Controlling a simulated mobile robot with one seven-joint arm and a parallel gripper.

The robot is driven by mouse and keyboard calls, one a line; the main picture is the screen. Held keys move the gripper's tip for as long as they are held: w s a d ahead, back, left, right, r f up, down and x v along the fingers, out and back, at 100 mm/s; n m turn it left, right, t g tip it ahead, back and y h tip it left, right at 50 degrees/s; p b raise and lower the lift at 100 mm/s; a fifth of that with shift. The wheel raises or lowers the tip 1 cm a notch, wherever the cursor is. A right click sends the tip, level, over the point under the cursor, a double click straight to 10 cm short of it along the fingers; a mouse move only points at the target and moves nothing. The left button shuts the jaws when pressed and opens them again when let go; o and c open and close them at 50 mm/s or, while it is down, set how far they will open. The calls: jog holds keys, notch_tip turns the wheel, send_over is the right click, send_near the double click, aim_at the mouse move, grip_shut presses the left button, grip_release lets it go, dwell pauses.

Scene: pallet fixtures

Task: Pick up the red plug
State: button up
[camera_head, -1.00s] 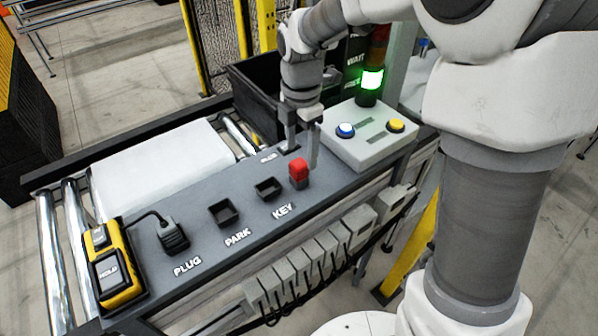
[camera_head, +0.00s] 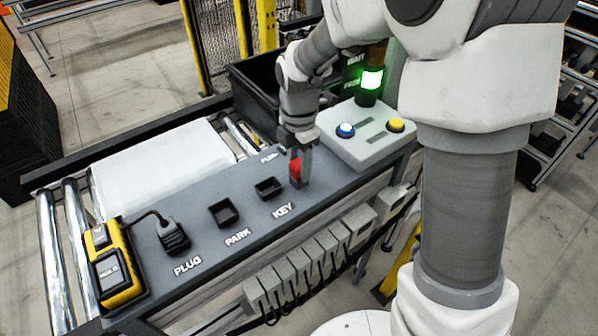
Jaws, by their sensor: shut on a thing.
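The red plug (camera_head: 295,170) stands upright on the dark grey panel (camera_head: 330,180), to the right of the socket by the KEY label. My gripper (camera_head: 300,172) points down over it. Its fingers are shut on the plug, one on each side, and partly cover it. The plug's lower end is close to the panel; I cannot tell whether it is clear of the surface.
The KEY socket (camera_head: 268,188) and PARK socket (camera_head: 223,212) look empty. A black plug (camera_head: 174,237) with a cable sits by a yellow device (camera_head: 117,265). A button box (camera_head: 368,135) stands close on the right. A black bin (camera_head: 262,100) is behind.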

grip_shut()
jog(key=shift+r, duration=0.1)
